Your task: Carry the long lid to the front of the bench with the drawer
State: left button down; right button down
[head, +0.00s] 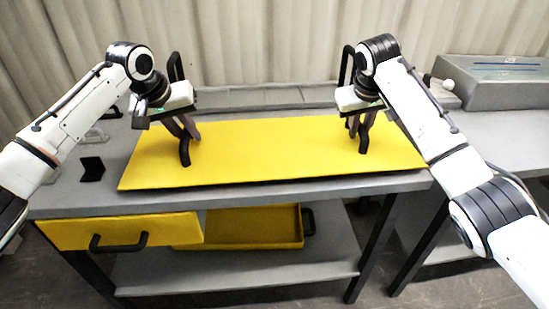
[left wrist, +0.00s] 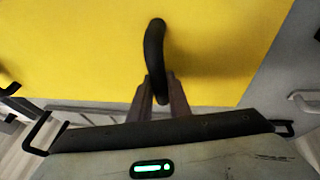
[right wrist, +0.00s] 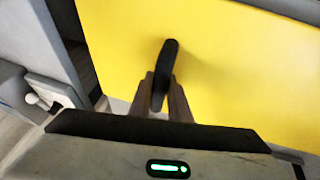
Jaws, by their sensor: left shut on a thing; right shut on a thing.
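The long lid (head: 270,155) is a flat yellow panel with two black handles. It lies along the top of the bench with the drawer (head: 330,190), near its front edge; a dark gap shows under its front right part. My left gripper (head: 185,140) is shut on the left handle (head: 184,155), which also shows in the left wrist view (left wrist: 155,50). My right gripper (head: 361,125) is shut on the right handle (head: 363,140), seen in the right wrist view (right wrist: 166,65). The yellow drawer (head: 120,230) is at the bench's front left.
A yellow tray (head: 255,228) sits on the lower shelf (head: 240,270). A small black object (head: 92,169) lies on the benchtop left of the lid. A grey box (head: 500,82) stands on the adjoining bench at right. A curtain (head: 250,40) hangs behind.

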pick_arm(q)
jog(key=shift+a+f+b, duration=0.1)
jog(key=shift+f+b, duration=0.4)
jog(key=shift+f, duration=0.15)
pick_arm(e)
jog(key=shift+d+f, duration=0.1)
jog(key=shift+f, duration=0.55)
pick_arm(q)
jog(key=c, duration=2.1)
grip_release()
jog(key=shift+f, duration=0.2)
pick_arm(e)
jog(key=c, duration=2.1)
grip_release()
jog(key=shift+f, duration=0.2)
pick_arm(q)
jog(key=o, duration=0.5)
jog(key=shift+r, duration=0.15)
jog(key=shift+c, duration=0.2)
pick_arm(e)
jog(key=o, duration=0.4)
jog(key=shift+r, duration=0.15)
jog(key=shift+o, duration=0.2)
